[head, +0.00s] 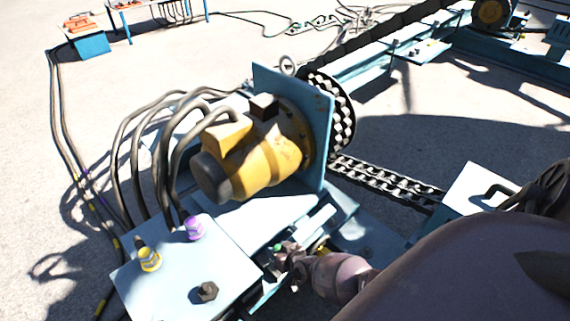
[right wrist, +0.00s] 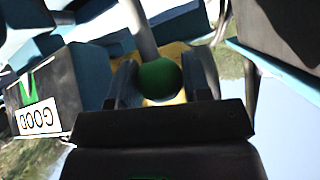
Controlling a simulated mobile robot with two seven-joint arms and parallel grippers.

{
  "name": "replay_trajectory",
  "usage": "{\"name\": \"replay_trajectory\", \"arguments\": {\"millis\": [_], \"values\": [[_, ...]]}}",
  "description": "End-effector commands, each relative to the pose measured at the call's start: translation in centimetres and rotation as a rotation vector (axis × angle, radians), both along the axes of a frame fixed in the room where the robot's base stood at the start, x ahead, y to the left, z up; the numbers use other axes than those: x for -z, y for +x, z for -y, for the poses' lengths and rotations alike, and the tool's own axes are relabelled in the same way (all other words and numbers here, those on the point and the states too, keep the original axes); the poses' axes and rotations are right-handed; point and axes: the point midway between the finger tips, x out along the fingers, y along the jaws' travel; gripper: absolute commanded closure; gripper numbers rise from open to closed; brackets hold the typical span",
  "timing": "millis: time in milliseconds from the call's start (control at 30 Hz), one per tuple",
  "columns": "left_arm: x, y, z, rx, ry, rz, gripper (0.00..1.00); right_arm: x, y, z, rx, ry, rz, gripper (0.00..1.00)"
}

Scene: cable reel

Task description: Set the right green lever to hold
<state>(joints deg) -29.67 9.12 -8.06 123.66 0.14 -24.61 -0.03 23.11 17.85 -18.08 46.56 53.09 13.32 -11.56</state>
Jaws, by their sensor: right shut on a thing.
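The green lever's round knob (right wrist: 159,79) sits between the two fingers of my right gripper (right wrist: 163,88) in the right wrist view. The gripper is shut on it, and a grey rod runs up from the knob. In the head view, my right gripper (head: 284,257) reaches in from the lower right, with a small green spot of the knob (head: 277,247) at its tip. It is beside the light blue base below the yellow motor. The lever's lower part and its position marks are hidden or too small to read. My left gripper is not in view.
The yellow motor (head: 258,155) on a blue plate (head: 322,125) stands behind the gripper, with black hoses (head: 140,150) to its left. A white box top (head: 190,270) with yellow and purple fittings lies left.

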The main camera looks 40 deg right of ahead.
Motion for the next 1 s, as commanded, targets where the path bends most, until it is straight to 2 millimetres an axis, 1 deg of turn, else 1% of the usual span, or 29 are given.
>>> {"name": "replay_trajectory", "arguments": {"millis": [33, 267, 567, 600, 667, 700, 733, 1000], "values": [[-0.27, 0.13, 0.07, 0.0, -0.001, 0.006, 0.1, -0.28, 0.29, -0.03, 0.0, 0.0, -0.007, 0.99], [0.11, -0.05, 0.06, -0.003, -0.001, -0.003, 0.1, -0.01, 0.4, -0.07, -0.001, -0.003, -0.032, 0.98], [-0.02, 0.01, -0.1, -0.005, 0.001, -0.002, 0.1, 0.02, 0.44, -0.05, -0.001, -0.003, -0.032, 0.99], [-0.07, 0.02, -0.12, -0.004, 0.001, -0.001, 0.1, 0.01, 0.45, -0.05, -0.001, -0.003, -0.032, 0.5], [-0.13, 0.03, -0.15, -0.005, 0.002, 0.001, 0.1, 0.01, 0.44, -0.04, -0.001, -0.003, -0.032, 0.41], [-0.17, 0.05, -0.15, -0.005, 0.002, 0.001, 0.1, 0.02, 0.43, -0.04, -0.001, -0.003, -0.032, 0.35], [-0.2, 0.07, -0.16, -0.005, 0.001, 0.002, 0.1, 0.02, 0.42, -0.04, -0.001, -0.003, -0.032, 0.31], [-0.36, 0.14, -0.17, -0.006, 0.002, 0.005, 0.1, -0.02, 0.36, -0.02, 0.0, -0.004, -0.031, 0.31]]}}
